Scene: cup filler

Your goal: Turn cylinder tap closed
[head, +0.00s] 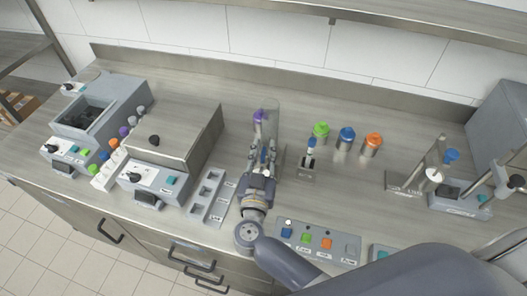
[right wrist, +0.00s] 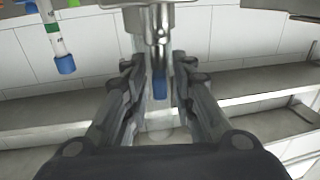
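In the head view, my right gripper (head: 262,160) points toward the wall at the middle of the bench, in front of an upright clear panel (head: 273,122) and a purple-capped cylinder (head: 258,118). In the right wrist view, a metal tap-like fitting (right wrist: 157,30) with a blue end (right wrist: 159,84) lies in line with the gap between the fingers of my right gripper (right wrist: 158,72). The fingers stand apart on both sides, and I see no clear contact. The gripper hides the tap in the head view, so its handle angle cannot be told. My left gripper is out of view.
A blue-capped tube (head: 311,143) stands in a small holder to the right. Green (head: 321,130), blue (head: 346,136) and orange (head: 373,140) capped cylinders stand behind it. A button panel (head: 320,243) lies in front, and a slotted rack (head: 209,193) lies left.

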